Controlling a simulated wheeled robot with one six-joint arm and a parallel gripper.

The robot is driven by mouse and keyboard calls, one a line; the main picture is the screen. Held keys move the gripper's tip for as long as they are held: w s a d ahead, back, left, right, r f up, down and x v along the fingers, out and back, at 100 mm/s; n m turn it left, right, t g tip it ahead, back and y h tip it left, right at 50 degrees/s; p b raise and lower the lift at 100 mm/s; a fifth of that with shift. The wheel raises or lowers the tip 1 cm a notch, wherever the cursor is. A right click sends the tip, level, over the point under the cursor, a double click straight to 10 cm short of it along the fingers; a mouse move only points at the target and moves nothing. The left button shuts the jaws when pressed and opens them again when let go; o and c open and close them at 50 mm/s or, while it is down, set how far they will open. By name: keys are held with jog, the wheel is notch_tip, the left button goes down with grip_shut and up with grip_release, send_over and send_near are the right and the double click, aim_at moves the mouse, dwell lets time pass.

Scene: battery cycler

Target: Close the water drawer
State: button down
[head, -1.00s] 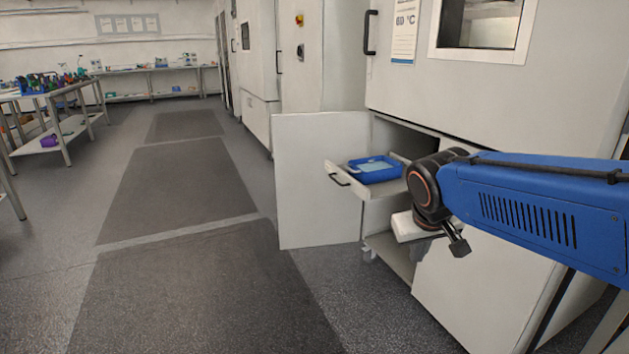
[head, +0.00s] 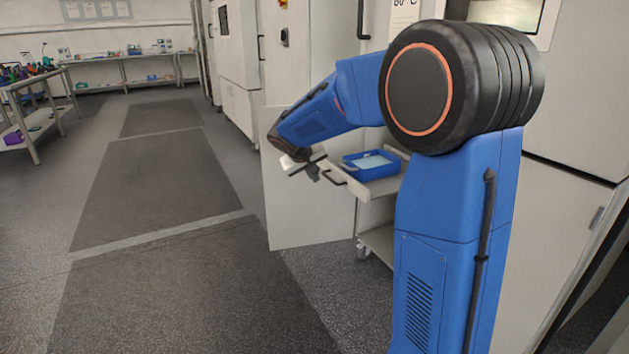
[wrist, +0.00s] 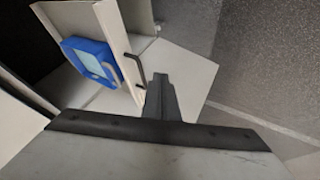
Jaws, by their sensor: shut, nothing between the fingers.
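In the wrist view, the drawer front (wrist: 118,45), the handle (wrist: 136,70) and the blue tray (wrist: 90,60) show at upper left. My gripper (head: 319,174) is shut and empty, just in front of the drawer's front near the handle. In the wrist view my gripper's fingers (wrist: 160,90) are together beside the handle; I cannot tell whether they touch it.
The cabinet door (head: 300,215) stands open to the left of the drawer. A wheeled cart (head: 378,242) shows below the drawer. Benches with small items stand at the far left (head: 35,110) and back (head: 125,72). The floor with dark mats (head: 160,190) is clear.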

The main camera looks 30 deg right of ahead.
aim_at(332, 181)
jog(key=w+d+f, duration=0.5)
jog(key=d+f, duration=0.2)
jog(key=d, duration=0.1)
jog(key=shift+w+d, duration=0.2)
jog(key=shift+d, duration=0.05)
dwell(0.5)
jog(key=shift+d, duration=0.5)
jog(key=d, duration=1.1)
jog(key=w+d, duration=0.1)
jog(key=d, duration=2.2)
jog(key=shift+w+d, duration=0.15)
jog(key=shift+w, duration=0.05)
jog(key=shift+d+r, duration=0.1)
jog(key=shift+d, duration=0.05)
jog(key=shift+d+r, duration=0.1)
